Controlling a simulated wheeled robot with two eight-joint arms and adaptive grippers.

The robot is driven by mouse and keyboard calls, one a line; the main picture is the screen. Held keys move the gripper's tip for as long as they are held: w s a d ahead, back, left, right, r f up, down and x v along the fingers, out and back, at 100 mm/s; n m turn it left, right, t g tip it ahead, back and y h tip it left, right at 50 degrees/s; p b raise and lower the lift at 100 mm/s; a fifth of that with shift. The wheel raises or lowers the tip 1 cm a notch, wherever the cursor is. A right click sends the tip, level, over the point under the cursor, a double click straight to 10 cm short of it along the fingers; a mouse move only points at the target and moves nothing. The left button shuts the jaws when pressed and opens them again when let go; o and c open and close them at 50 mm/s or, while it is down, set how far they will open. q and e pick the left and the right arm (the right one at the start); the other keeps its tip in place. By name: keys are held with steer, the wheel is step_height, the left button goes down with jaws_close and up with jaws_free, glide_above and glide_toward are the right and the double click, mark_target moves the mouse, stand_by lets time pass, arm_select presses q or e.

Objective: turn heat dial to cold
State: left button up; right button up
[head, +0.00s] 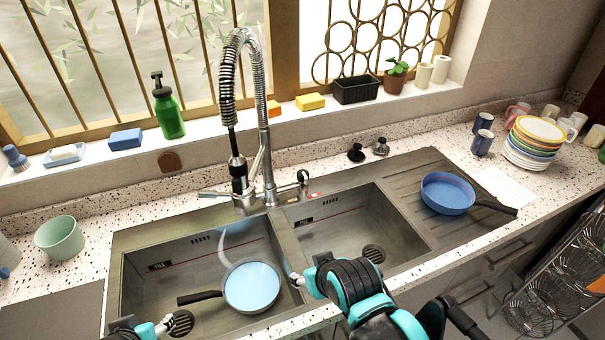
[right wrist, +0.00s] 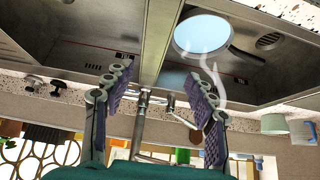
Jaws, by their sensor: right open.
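A tall spring-neck faucet (head: 265,110) stands behind the double sink.
A blue-filled pan (head: 252,287) sits in the left basin (head: 140,262), with whitish wisps above it. A blue pan (head: 448,192) rests on the drainboard. The right basin (head: 335,225) is empty. A green bowl (head: 60,237) stands left; plates and cups (head: 527,150) stand right.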

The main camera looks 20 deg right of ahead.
steer(key=w+d+r+n+g+p, duration=0.2)
steer(key=w+r, duration=0.4)
steer(key=w, duration=0.4)
steer(key=w+d+r+n+g+p, duration=0.1)
steer(key=w+d+r+n+p, duration=0.15)
steer(key=w+r, duration=0.6)
steer(key=n+g+p, duration=0.4)
glide_above(303, 172)
steer(key=f, duration=1)
steer(key=shift+s+a+f, duration=0.1)
steer(key=shift+s+a, duration=0.15)
steer(key=shift+w+d+f+n, duration=0.2)
steer(key=shift+f+n, duration=0.05)
steer(key=shift+f, duration=0.4)
step_height(303, 172, down, 7)
steer(key=shift+f+b, duration=0.2)
steer(key=shift+b, duration=0.45)
